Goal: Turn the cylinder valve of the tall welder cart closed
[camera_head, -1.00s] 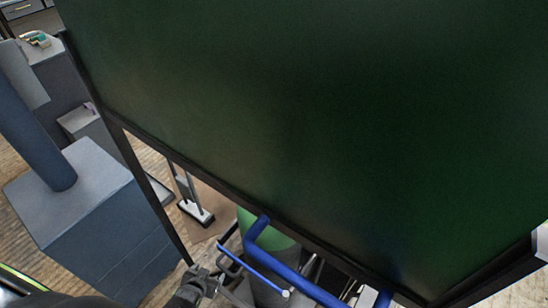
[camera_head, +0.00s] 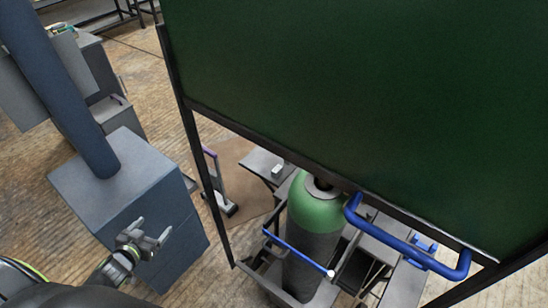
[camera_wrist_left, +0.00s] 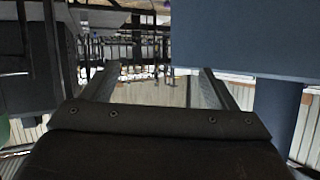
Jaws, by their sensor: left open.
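The gas cylinder (camera_head: 313,255), grey with a green shoulder, stands upright in the welder cart at lower right of centre in the head view. A grey collar shows at its top (camera_head: 318,186); the valve above is hidden or cannot be made out at the screen's lower edge. The cart has a bent blue handle (camera_head: 405,243) and a thin blue bar (camera_head: 298,251) across the cylinder. My left gripper (camera_head: 153,231) is open and empty, well left of the cart, in front of a blue-grey box. Its spread fingers show in the left wrist view (camera_wrist_left: 160,88). My right gripper is out of view.
A large dark green screen (camera_head: 360,90) in a black frame hangs over the cart; its post (camera_head: 208,190) stands between my left gripper and the cylinder. The blue-grey box (camera_head: 135,200) with a column is close behind my gripper. Wooden floor lies around.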

